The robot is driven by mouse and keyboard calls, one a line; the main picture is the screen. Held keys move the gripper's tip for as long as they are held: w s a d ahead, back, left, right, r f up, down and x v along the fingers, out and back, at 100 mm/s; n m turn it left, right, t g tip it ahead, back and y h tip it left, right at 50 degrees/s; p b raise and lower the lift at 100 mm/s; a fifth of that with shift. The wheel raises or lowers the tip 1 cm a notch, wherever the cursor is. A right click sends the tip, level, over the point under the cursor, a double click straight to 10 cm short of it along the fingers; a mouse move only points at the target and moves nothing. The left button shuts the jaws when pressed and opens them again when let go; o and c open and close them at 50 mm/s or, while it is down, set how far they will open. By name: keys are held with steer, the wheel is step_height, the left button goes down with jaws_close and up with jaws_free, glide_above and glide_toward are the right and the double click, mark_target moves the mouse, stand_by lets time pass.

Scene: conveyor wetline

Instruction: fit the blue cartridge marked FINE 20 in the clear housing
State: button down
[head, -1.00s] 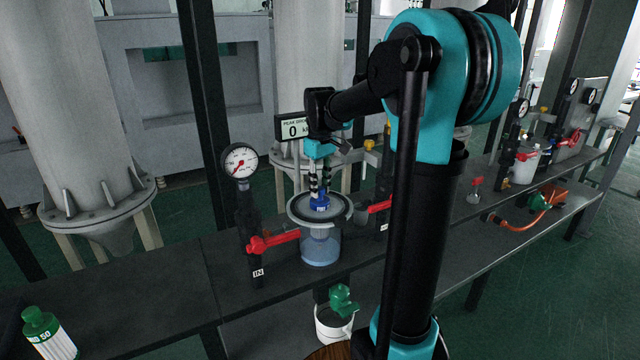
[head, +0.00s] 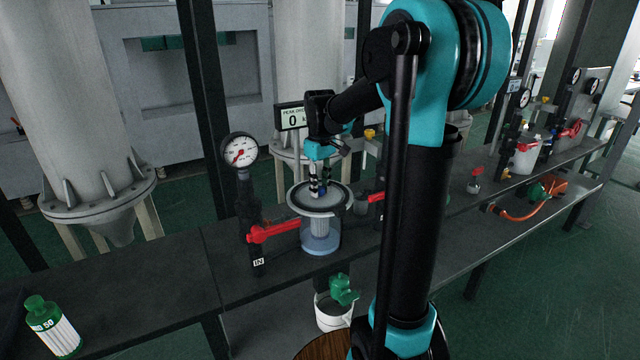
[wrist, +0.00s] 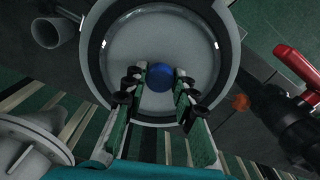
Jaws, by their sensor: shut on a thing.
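The clear housing (head: 320,243) stands on the bench with an open grey ring at its top and bluish liquid low inside. My gripper (head: 320,192) points down over the ring, its fingers closed around the blue top of the cartridge. In the wrist view the round blue top (wrist: 159,77) sits between the fingertips, inside the ring opening and a little right of my left finger. A pale ribbed body shows through the housing wall below the ring. The FINE 20 marking is not readable. Whether the cartridge is seated at the bottom cannot be told.
A green-capped cartridge marked 50 (head: 52,328) is at the lower left. A gauge (head: 240,150) and red-handled valve (head: 273,231) stand left of the housing; another red handle (head: 376,197) is at its right. A white bucket (head: 333,312) hangs below with a green valve (head: 343,290).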

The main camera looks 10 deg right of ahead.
steer(key=shift+f, duration=1.5)
steer(key=c, duration=1.1)
jaws_free()
steer(key=shift+c, duration=0.2)
step_height(320, 180, up, 12)
steer(key=shift+r, duration=0.1)
